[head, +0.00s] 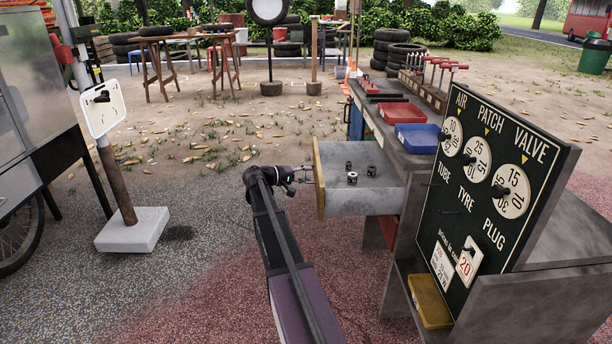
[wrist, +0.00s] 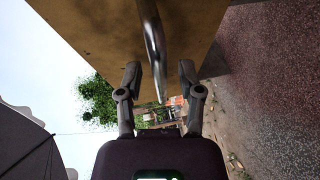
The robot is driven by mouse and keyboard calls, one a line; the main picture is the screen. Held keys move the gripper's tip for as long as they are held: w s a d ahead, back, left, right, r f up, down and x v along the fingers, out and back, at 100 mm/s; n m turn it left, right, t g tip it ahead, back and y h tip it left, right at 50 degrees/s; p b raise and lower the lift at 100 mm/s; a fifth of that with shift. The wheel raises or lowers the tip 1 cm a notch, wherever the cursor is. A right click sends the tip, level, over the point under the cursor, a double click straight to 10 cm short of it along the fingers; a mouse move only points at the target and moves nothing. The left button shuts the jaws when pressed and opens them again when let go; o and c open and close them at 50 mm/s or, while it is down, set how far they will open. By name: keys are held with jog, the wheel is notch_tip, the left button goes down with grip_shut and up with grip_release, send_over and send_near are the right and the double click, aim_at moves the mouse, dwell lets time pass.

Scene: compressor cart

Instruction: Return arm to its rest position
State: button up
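My arm (head: 290,250) reaches forward from the bottom of the head view. My gripper (head: 306,176) is at the outer face of the pulled-out drawer (head: 345,203). In the wrist view, my gripper (wrist: 160,75) has its two fingers apart. The metal drawer handle (wrist: 152,40) runs between them, with visible gaps on both sides. The drawer's yellowish front panel (wrist: 95,30) fills the top of that view. The drawer stands open, with several small dark metal parts (head: 352,177) inside.
The workbench (head: 400,150) carries a blue tray (head: 417,138) and red tray (head: 401,112). A price board (head: 480,200) stands at its near end. Left are a sign post on a pale block (head: 133,230) and a grey cart (head: 30,110). Ground between is clear.

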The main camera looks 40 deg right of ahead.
jog(key=shift+a, duration=0.15)
dwell(0.3)
jog(key=shift+a+r, duration=0.1)
jog(key=shift+a, duration=0.2)
jog(key=s+a+f+n+t+y+p, duration=0.1)
jog(key=s+a+y+p, duration=0.4)
jog(key=a, duration=1)
jog(key=s+a+f+n+t+y+p, duration=0.1)
jog(key=s+a+n+t+y+p, duration=0.15)
jog(key=s+a+y, duration=0.85)
jog(key=s+a+f+p, duration=0.1)
jog(key=s+a+p, duration=0.3)
jog(key=a, duration=1.5)
notch_tip(320, 180, up, 38)
jog(key=w+p, duration=0.1)
jog(key=p, duration=3.8)
jog(key=shift+w, duration=0.3)
